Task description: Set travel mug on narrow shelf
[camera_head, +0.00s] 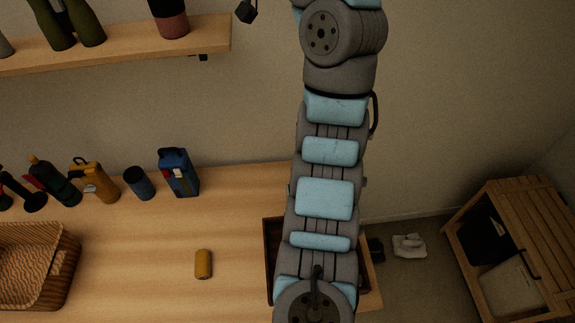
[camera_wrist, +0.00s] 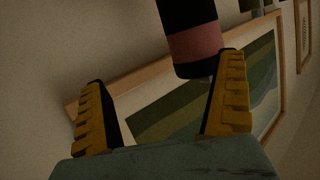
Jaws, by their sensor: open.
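A dark cylinder with a dull pink band, which I take for the travel mug (camera_head: 171,20), stands at the right part of the narrow wooden shelf (camera_head: 120,50); its top is cut off. In the wrist view a like-coloured dark and pink mug (camera_wrist: 193,42) shows just past my fingertips, closer to the right finger and tilted slightly. My gripper (camera_wrist: 165,72) is open, its two yellow-and-black fingers wide apart with no grip on the mug. The gripper cannot be clearly made out in the head view.
Green bottles (camera_head: 72,22) stand left of the mug on the shelf. The table (camera_head: 140,240) below holds a blue cylinder (camera_head: 139,182), a blue carton (camera_head: 178,173), a yellow can (camera_head: 203,264) and a wicker basket (camera_head: 68,262). A framed picture (camera_wrist: 165,112) is behind the fingers.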

